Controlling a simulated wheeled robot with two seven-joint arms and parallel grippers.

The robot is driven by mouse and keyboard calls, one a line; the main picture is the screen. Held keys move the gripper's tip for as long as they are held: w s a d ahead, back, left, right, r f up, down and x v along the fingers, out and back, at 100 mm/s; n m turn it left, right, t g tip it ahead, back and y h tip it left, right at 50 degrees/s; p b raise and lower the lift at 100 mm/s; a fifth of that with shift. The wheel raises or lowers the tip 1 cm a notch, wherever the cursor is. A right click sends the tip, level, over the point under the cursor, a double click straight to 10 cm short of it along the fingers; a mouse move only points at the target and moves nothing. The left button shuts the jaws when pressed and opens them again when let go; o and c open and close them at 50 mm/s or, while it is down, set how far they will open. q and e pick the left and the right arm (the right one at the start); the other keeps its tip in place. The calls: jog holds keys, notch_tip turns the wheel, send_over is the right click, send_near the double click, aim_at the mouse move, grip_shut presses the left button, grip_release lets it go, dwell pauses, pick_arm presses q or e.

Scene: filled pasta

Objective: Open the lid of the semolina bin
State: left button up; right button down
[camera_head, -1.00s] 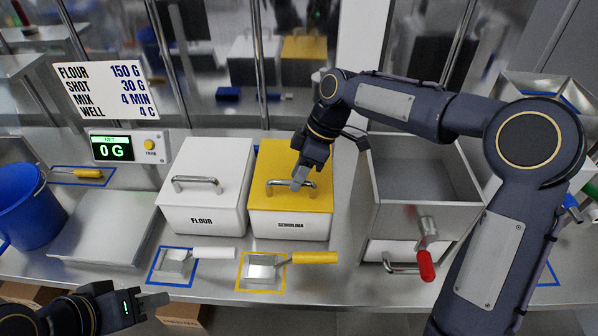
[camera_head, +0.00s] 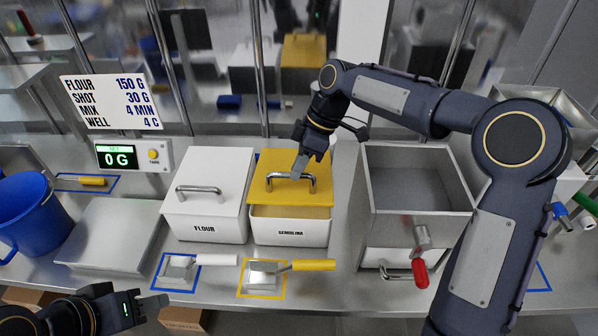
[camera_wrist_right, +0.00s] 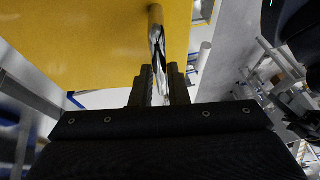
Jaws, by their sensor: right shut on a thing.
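The semolina bin (camera_head: 290,231) is a white box with a yellow lid (camera_head: 277,164), in the middle of the head view. The lid's front edge is raised a little, and a gap shows between it and the bin's front wall. My right gripper (camera_head: 300,172) is shut on the lid's metal handle (camera_head: 270,180). In the right wrist view the fingers (camera_wrist_right: 160,85) close on the handle (camera_wrist_right: 157,45), with the yellow lid (camera_wrist_right: 80,40) beside it. My left gripper (camera_head: 158,300) is at the lower left, away from the bin; its finger gap does not show clearly.
The white flour bin (camera_head: 206,227) stands close on the left of the semolina bin. A grey metal mixer box (camera_head: 372,235) with a red-handled crank (camera_head: 420,273) stands on the right. Scoops with a white handle (camera_head: 217,260) and a yellow handle (camera_head: 313,265) lie in front.

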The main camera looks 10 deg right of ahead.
pick_arm(q)
jog(key=shift+s+r, duration=0.3)
jog(key=shift+r, duration=0.15)
pick_arm(e)
jog(key=w+d+r, duration=0.1)
jog(key=w+r, duration=0.4)
jog(key=w, duration=0.1)
jog(key=shift+d+r, duration=0.35)
jog(key=shift+r, duration=0.05)
jog(key=c, duration=1.7)
grip_release()
jog(key=shift+f, duration=0.1)
jog(key=o, duration=0.3)
jog(key=shift+w+f, duration=0.15)
jog(key=shift+w, duration=0.4)
pick_arm(q)
jog(key=shift+w, duration=0.4)
pick_arm(e)
jog(key=v, duration=0.8)
jog(key=shift+s, duration=0.25)
jog(key=shift+a, duration=0.1)
